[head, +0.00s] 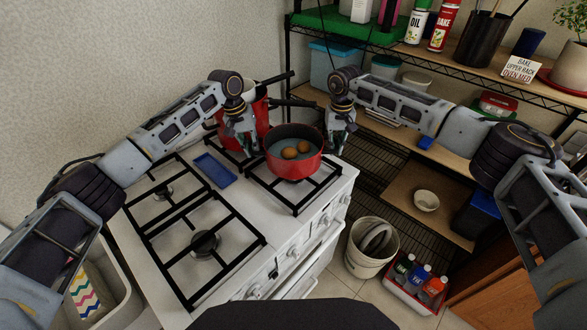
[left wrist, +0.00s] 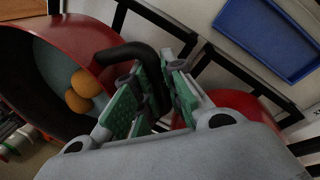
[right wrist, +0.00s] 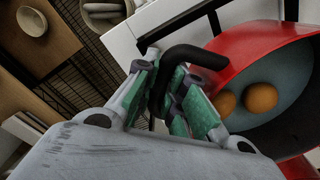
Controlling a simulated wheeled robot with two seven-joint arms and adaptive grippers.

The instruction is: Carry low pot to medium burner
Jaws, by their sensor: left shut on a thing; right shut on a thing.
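The low red pot (head: 296,171) holds two brown egg-like things and is roughly level over the front part of the right-hand grate (head: 318,196). I cannot tell if it touches the grate. My left gripper (head: 255,148) is shut on the pot's dark left handle, which shows between its green pads in the left wrist view (left wrist: 148,95). My right gripper (head: 328,152) is shut on the opposite handle, seen in the right wrist view (right wrist: 172,95). Bare burners show at the stove's left (head: 163,191) and front (head: 205,242). Which burner is medium is not clear.
A second red pot (head: 262,117) with dark handles stands close behind my left gripper. A blue tray (head: 215,171) lies between the grates. A wire shelf (head: 430,72) with bottles and jars stands at the right. A bucket (head: 362,262) and bottle crate (head: 408,298) are on the floor.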

